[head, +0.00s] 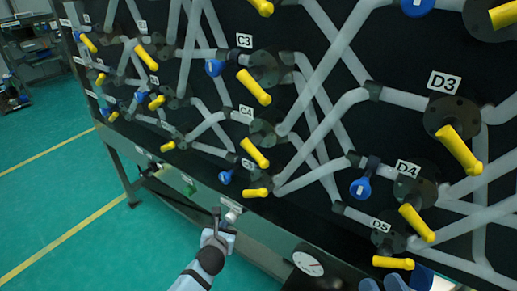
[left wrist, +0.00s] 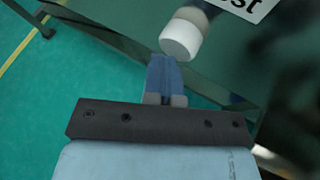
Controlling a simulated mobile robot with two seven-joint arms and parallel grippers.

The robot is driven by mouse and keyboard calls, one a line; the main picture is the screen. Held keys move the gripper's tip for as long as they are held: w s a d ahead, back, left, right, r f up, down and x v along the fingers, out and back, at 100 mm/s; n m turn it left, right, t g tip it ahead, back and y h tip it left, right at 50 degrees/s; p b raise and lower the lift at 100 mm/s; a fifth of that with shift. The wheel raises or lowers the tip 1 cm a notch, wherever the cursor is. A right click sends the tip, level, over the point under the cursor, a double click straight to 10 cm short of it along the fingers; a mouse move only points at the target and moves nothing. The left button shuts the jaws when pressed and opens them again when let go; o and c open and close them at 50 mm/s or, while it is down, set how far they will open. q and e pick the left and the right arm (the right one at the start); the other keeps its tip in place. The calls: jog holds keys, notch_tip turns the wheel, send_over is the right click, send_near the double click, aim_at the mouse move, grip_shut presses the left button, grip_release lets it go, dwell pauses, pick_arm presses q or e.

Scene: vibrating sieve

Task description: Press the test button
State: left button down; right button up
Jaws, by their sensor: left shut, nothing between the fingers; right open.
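The test button is a white cylinder on a short stem. In the left wrist view the button (left wrist: 181,38) stands out from the panel next to a white label ending in "st" (left wrist: 242,6). In the head view the button (head: 232,214) is small, on the panel's lower rail. My left gripper (head: 219,218) is shut and empty, its tips close to the button. In the left wrist view the left fingertips (left wrist: 162,62) are just below the button, with no clear contact. My right gripper (head: 384,284) shows only partly at the bottom edge, open.
A black panel with grey pipes, yellow handles (head: 254,87) and blue handles (head: 360,188) rises above. A round gauge (head: 308,262) and a green button (head: 189,190) sit on the lower rail (head: 265,232). The green floor (head: 60,210) at left is clear.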

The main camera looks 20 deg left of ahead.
pick_arm(q)
jog(key=s+p, duration=0.1)
jog(key=s+a, duration=0.1)
jog(key=s, duration=0.1)
jog(key=s+p, duration=0.1)
jog(key=s, duration=0.1)
jog(key=shift+a+p, duration=0.35)
jog(key=shift+a, duration=0.05)
dwell(0.4)
